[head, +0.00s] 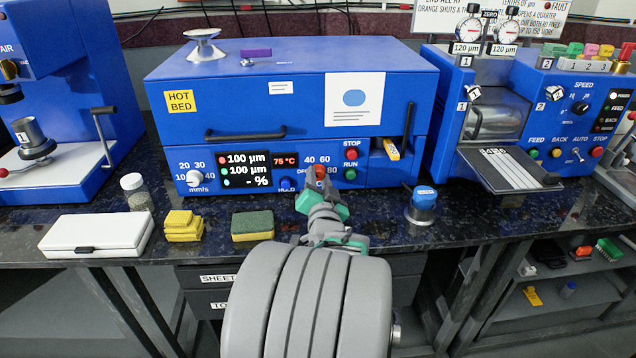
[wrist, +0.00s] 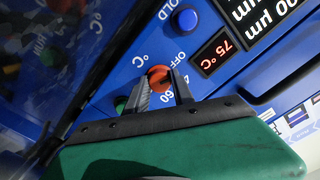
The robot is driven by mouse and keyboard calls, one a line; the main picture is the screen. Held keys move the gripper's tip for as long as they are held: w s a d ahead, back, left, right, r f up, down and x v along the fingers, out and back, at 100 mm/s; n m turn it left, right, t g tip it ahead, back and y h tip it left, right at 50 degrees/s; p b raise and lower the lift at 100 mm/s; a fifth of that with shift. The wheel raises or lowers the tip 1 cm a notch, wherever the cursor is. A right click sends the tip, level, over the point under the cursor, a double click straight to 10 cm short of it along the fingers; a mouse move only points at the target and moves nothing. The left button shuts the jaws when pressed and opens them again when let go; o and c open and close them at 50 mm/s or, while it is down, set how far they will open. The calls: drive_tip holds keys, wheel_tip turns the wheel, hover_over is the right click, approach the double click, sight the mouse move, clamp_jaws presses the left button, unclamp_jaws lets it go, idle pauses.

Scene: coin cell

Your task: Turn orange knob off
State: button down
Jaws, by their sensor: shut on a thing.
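The orange knob (wrist: 158,77) is on the blue front panel of the hot-bed machine, beside the red 75 °C display (wrist: 214,50). White marks OFF, 60 and °C surround it in the wrist view. My gripper (wrist: 160,80) is shut on the knob, one finger on each side of it. In the head view my gripper (head: 318,184) reaches the panel and covers most of the knob, with a little orange showing (head: 320,171). The knob's pointer direction cannot be made out.
Red STOP (head: 351,154) and green RUN (head: 350,174) buttons sit just right of the knob. A blue HOLD button (head: 287,184) is to its left. A sponge (head: 252,226) and a blue-topped weight (head: 422,197) stand on the dark counter below.

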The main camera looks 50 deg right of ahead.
drive_tip(key=shift+f, duration=0.1)
drive_tip(key=c, duration=1.1)
unclamp_jaws()
drive_tip(key=v, duration=0.8)
